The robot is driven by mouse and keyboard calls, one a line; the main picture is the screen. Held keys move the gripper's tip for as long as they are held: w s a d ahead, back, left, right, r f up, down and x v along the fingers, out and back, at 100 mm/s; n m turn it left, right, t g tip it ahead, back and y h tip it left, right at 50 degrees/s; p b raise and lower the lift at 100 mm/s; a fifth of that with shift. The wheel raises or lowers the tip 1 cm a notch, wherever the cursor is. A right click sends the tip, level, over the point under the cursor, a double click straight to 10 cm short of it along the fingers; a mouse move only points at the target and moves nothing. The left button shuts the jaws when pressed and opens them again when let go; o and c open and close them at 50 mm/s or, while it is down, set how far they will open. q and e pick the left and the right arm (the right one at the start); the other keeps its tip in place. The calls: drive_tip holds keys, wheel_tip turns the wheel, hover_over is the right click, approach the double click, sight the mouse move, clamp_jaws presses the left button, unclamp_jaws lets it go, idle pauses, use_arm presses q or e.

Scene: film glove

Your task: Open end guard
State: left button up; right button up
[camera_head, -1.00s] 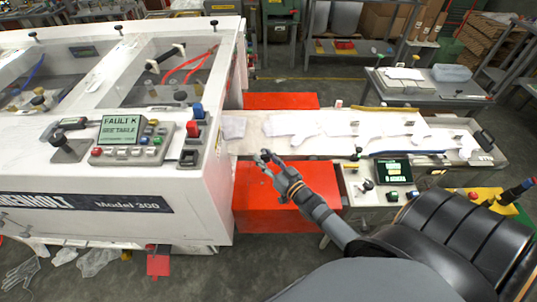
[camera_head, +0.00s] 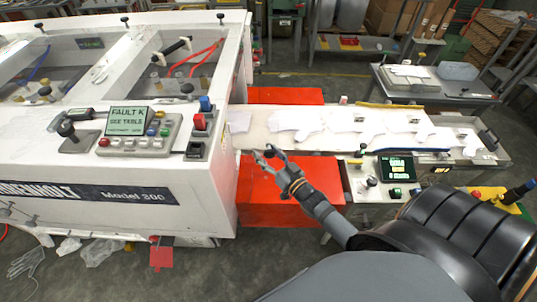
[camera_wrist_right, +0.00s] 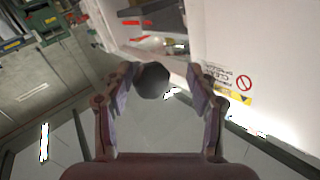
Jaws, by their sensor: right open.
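My right gripper (camera_head: 266,154) is open at the end of the white machine (camera_head: 205,215), over the near edge of the conveyor and above a red box-like panel (camera_head: 290,203). In the right wrist view, the open gripper (camera_wrist_right: 158,88) has its two fingers on either side of a dark round knob (camera_wrist_right: 152,80). I cannot tell whether the fingers touch it. The machine's white end wall (camera_wrist_right: 250,55) bears a warning label beside the gripper. I cannot make out clearly which part is the end guard. My left gripper is not in view.
A conveyor (camera_head: 260,140) with several white gloves runs right from the machine. A control box with a green screen (camera_head: 397,168) stands at its near side. The machine's panel (camera_head: 130,122) reads a fault. A grey table (camera_head: 430,92) stands behind.

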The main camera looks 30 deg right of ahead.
drive_tip(key=shift+d, duration=0.15)
drive_tip(key=s+d, duration=0.1)
drive_tip(key=s, duration=1.1)
drive_tip(key=shift+d, duration=0.25)
